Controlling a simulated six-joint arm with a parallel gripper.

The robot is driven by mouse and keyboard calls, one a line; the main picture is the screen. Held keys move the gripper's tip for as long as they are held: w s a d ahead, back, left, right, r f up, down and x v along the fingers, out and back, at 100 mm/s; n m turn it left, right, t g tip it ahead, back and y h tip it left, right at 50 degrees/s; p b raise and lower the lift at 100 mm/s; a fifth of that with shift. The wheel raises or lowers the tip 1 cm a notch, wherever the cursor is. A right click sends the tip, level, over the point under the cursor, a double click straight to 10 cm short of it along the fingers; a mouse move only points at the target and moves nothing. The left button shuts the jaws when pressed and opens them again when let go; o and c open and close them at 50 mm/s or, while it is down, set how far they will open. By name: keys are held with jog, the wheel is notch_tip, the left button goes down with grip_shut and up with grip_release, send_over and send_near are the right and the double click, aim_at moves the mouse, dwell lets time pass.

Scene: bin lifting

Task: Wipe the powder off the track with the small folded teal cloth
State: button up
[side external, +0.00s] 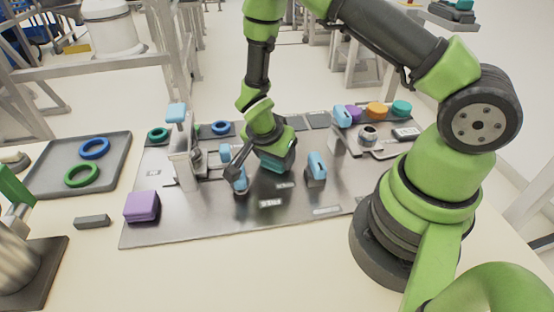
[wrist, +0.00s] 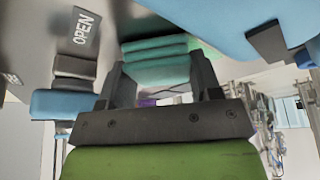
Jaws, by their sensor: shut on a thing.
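The folded teal cloth (wrist: 155,60) sits between the two dark fingers of my gripper (wrist: 160,82) in the wrist view, and the fingers are shut on it. In the side view my gripper (side external: 276,160) is over the middle of the metal board (side external: 225,228), with the teal cloth (side external: 274,167) low at its end. I cannot tell whether the cloth touches the surface below. The track and the powder cannot be made out clearly; the arm and cloth cover part of that area.
Blue-topped fixtures stand close on both sides of my gripper, one at its left (side external: 238,177) and one at its right (side external: 316,167). A purple block (side external: 142,206) is at the board's left edge. A grey tray (side external: 104,178) with rings lies further left. The board's front is mostly clear.

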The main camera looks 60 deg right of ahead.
jog(key=shift+w+d+r, duration=0.2)
jog(key=shift+w+d, duration=0.95)
jog(key=shift+w+d+f, duration=0.15)
jog(key=shift+w+d, duration=1.15)
jog(key=shift+d, duration=0.05)
jog(key=shift+w+d, duration=0.15)
jog(key=shift+w, duration=0.05)
notch_tip(320, 180, up, 8)
